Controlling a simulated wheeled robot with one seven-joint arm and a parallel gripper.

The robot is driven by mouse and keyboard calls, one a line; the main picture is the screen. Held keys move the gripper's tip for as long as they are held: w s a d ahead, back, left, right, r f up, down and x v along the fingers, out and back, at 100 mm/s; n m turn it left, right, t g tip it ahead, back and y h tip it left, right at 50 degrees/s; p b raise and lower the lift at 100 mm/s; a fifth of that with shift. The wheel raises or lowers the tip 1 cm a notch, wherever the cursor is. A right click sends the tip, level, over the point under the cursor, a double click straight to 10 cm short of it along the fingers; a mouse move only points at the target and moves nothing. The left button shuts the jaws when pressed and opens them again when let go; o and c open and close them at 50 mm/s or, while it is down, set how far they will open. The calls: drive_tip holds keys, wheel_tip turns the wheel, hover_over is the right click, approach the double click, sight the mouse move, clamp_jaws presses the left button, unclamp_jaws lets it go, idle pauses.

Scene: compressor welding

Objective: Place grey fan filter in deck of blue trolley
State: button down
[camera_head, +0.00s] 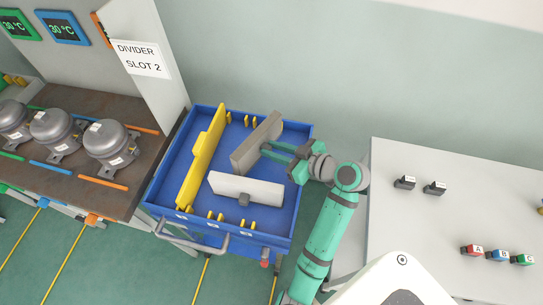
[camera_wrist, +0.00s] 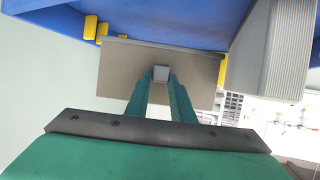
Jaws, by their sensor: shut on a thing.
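The grey fan filter (camera_head: 257,143) is a flat grey-beige block, standing on edge and slanted, at the right back of the blue trolley's deck (camera_head: 172,183). My gripper (camera_head: 270,151) reaches in from the right and is shut on the filter's small grey knob. In the wrist view my gripper (camera_wrist: 160,84) holds the knob, and the filter's broad face (camera_wrist: 116,76) spreads behind the fingers. I cannot tell whether the filter touches the deck floor.
A whitish block (camera_head: 240,187) with a grey knob lies in the deck's front part. A long yellow bar (camera_head: 202,163) stands to the left. Yellow pegs (camera_head: 248,223) line front and back. A divider wall (camera_head: 150,50) and compressors (camera_head: 108,143) stand left; a white table (camera_head: 455,215) stands right.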

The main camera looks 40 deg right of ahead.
drive_tip(key=f, duration=0.4)
drive_tip(key=shift+w, duration=0.25)
drive_tip(key=shift+a, duration=0.15)
drive_tip(key=shift+s, duration=0.1)
drive_tip(key=c, duration=1.5)
unclamp_jaws()
drive_tip(key=shift+c, duration=0.2)
drive_tip(key=shift+d+f, duration=0.1)
drive_tip(key=shift+d, duration=0.1)
drive_tip(key=shift+s, duration=0.1)
drive_tip(key=v, duration=1.2)
drive_tip(key=shift+r, duration=0.25)
